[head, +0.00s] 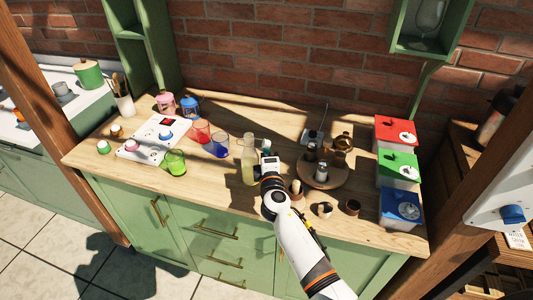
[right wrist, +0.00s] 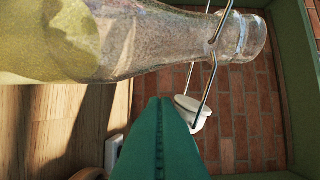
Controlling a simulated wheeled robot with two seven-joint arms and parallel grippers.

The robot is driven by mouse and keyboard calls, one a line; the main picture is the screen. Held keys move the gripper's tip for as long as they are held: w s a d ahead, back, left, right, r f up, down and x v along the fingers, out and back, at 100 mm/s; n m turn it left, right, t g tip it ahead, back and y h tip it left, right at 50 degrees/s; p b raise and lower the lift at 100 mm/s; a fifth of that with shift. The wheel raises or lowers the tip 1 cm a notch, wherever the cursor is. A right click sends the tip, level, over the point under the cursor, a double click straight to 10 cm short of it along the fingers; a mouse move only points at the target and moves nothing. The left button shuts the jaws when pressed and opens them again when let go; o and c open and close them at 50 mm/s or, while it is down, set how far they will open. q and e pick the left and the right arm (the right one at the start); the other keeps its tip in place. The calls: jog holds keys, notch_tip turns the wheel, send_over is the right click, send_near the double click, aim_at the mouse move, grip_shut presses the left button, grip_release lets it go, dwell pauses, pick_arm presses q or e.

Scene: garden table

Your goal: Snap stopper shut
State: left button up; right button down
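A clear glass bottle (head: 249,165) with pale yellow liquid stands upright on the wooden counter in the head view. In the right wrist view the bottle (right wrist: 130,40) appears sideways, its open mouth to the right. A wire bail (right wrist: 213,65) runs from its neck to a white stopper (right wrist: 193,112), which hangs beside the neck, off the mouth. My right gripper (head: 266,147) is right beside the bottle. Its green fingers (right wrist: 160,104) look shut together with nothing between them, close to the stopper; I cannot tell whether they touch it. My left gripper is out of view.
Green, blue and red glasses (head: 201,132) stand left of the bottle. A round wooden board (head: 333,177) with shakers and a small pot is to the right. Red, green and blue boxes (head: 401,206) line the right end. Small cups (head: 352,207) stand near the front edge.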

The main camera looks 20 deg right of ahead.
jog(key=shift+d+r+p, duration=0.25)
jog(key=shift+r+p, duration=0.05)
jog(key=shift+r, duration=0.2)
jog(key=shift+s+d+r+p, duration=0.1)
jog(key=shift+d+r+p, duration=0.05)
jog(key=shift+r+p, duration=0.35)
jog(key=shift+r, duration=0.1)
dwell(0.3)
jog(key=shift+r+p, duration=0.45)
jog(key=shift+r, duration=0.15)
